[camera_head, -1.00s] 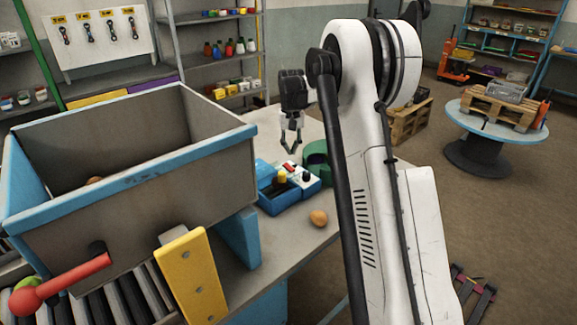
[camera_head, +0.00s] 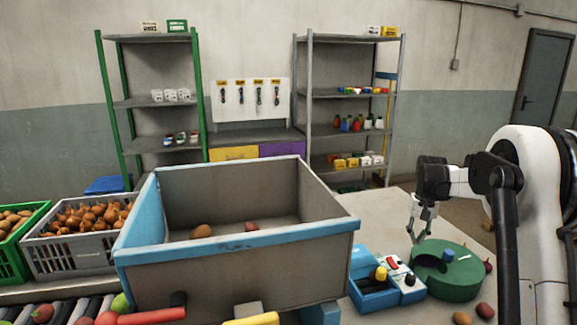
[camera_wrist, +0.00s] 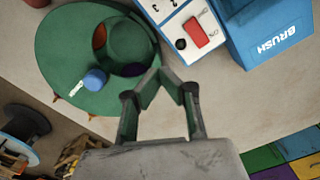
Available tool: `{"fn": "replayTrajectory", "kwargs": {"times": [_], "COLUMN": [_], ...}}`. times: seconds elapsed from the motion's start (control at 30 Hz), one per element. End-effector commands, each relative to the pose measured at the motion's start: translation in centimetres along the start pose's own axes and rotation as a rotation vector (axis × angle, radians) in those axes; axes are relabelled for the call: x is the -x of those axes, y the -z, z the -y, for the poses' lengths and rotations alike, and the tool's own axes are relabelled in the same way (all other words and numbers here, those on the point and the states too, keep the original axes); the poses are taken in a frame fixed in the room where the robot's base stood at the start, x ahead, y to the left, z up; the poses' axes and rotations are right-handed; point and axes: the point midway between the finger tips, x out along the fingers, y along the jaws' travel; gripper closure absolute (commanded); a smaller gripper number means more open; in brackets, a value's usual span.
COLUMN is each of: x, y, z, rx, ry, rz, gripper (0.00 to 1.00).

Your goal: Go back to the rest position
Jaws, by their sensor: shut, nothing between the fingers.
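My gripper (camera_head: 423,235) hangs from the arm on the right of the head view, pointing down above the table (camera_head: 388,209).
A large grey hopper with blue edges (camera_head: 258,247) stands in the middle, holding a few brown and reddish items. A grey crate of onions (camera_head: 82,236) and a green crate (camera_head: 15,259) are at left. Loose produce (camera_head: 485,311) lies near the table's front. Shelves (camera_head: 352,110) stand behind.

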Motion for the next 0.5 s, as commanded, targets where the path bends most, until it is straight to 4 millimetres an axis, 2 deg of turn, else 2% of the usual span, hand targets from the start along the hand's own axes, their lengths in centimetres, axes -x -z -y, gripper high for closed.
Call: {"fn": "replayTrajectory", "kwargs": {"times": [0.27,0.37,0.5], "x": [3.4,4.8,7.1], "y": [-2.8,-4.2,-7.1], "z": [1.9,2.6,4.0], "rx": [0.023,0.033,0.053], "ry": [0.000,0.001,0.002], "rz": [-0.047,-0.071,-0.112], "gripper": [1.00,1.00,1.00]}}
